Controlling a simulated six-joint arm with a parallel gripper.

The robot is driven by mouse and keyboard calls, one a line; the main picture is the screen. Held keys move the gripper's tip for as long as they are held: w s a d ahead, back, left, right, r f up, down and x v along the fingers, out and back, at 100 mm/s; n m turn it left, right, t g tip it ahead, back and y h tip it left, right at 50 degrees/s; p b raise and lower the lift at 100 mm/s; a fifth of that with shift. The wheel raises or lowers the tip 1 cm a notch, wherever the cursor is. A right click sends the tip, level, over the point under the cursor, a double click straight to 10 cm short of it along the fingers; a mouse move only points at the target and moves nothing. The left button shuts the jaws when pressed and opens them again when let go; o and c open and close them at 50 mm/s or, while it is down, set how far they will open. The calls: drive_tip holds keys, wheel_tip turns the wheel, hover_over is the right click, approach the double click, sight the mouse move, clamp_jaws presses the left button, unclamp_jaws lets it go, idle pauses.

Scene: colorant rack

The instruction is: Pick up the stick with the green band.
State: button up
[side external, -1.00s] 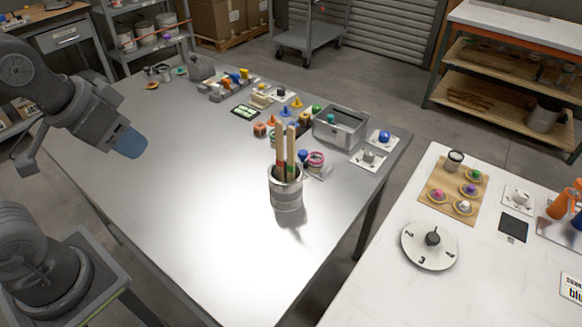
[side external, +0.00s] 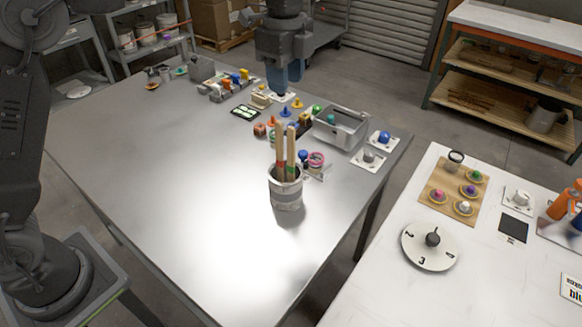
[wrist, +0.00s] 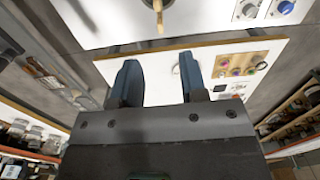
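The stick with the green band (side external: 291,148) stands nearly upright in a grey metal can (side external: 286,196) on the metal table. Beside it, on its left, stands a stick with a red band (side external: 280,146). The sticks' lower ends are hidden in the can. My gripper (side external: 282,88) hangs above and behind the can, apart from the sticks. In the wrist view my gripper's blue fingers (wrist: 157,80) are spread with nothing between them. Wooden stick ends (wrist: 157,10) show at that view's top edge; their bands cannot be made out.
A grey open box (side external: 343,128) stands behind and right of the can, with small colored pieces beside it. A white table (side external: 375,275) with a dial plate (side external: 430,246) is at right. The metal table's front left is clear.

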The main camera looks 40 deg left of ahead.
sight(291, 140)
drive_tip(key=shift+d+f, duration=0.2)
drive_tip(key=shift+f, duration=2.2)
drive_tip(key=shift+d+f, duration=0.2)
drive_tip(key=shift+f, duration=2.15)
drive_tip(key=shift+d+f, duration=0.2)
drive_tip(key=shift+f, duration=2.2)
drive_tip(key=shift+c, duration=0.2)
clamp_jaws()
